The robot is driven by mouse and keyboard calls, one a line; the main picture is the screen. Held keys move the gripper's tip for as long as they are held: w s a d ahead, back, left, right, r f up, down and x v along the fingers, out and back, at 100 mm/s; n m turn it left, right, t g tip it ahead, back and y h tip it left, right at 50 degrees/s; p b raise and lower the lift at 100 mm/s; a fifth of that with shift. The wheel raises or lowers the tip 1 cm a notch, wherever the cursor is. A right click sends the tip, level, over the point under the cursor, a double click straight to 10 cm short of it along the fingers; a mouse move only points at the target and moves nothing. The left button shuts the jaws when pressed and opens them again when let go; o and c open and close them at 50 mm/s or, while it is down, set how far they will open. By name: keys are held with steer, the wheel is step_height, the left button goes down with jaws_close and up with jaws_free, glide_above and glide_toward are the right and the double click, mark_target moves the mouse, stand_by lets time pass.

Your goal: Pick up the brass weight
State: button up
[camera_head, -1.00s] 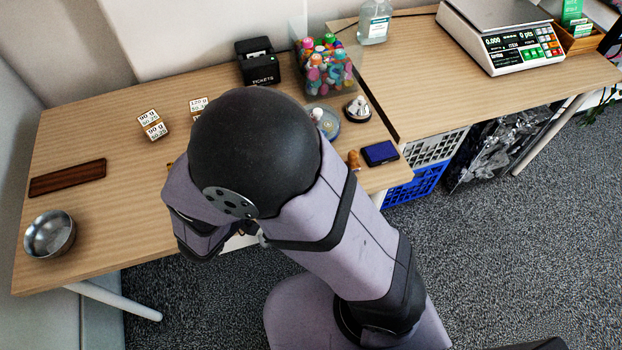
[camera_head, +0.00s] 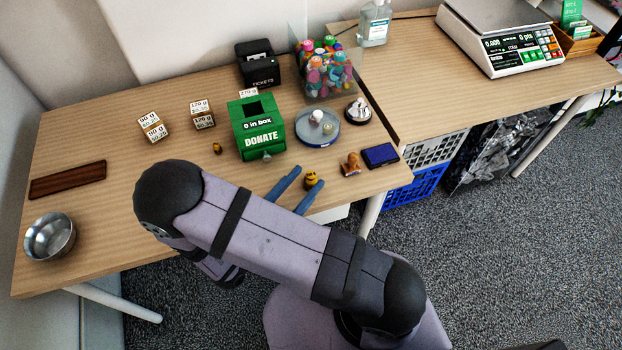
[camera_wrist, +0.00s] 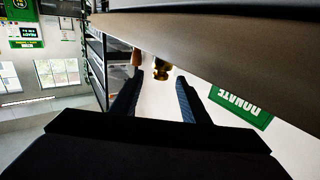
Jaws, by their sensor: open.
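A brass weight (camera_head: 311,180) stands near the front edge of the wooden table (camera_head: 90,140), right of the green donation box. It also shows in the wrist view (camera_wrist: 160,70) as a small golden knobbed shape. My gripper (camera_head: 309,176) is open, its two blue fingers reaching over the table edge with the weight between or just beyond the tips. In the wrist view, the gripper (camera_wrist: 160,82) has the weight framed between its fingertips, with visible gaps. Contact cannot be told. A second small brass piece (camera_head: 217,148) stands left of the box.
The green donation box (camera_head: 257,127) is behind and left of my fingers. A wooden-handled stamp (camera_head: 350,163) and blue ink pad (camera_head: 380,155) lie close on the right. A round dish (camera_head: 317,130) is behind. A metal bowl (camera_head: 50,235) sits far left.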

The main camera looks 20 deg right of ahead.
mark_target(314, 172)
steer(key=shift+f+p+x, duration=0.15)
steer(key=shift+p+x, duration=0.2)
steer(key=shift+x, duration=1.4)
steer(key=shift+f+p+x, duration=0.2)
steer(key=shift+p+x, duration=0.15)
steer(key=shift+x, duration=1.45)
jaws_close()
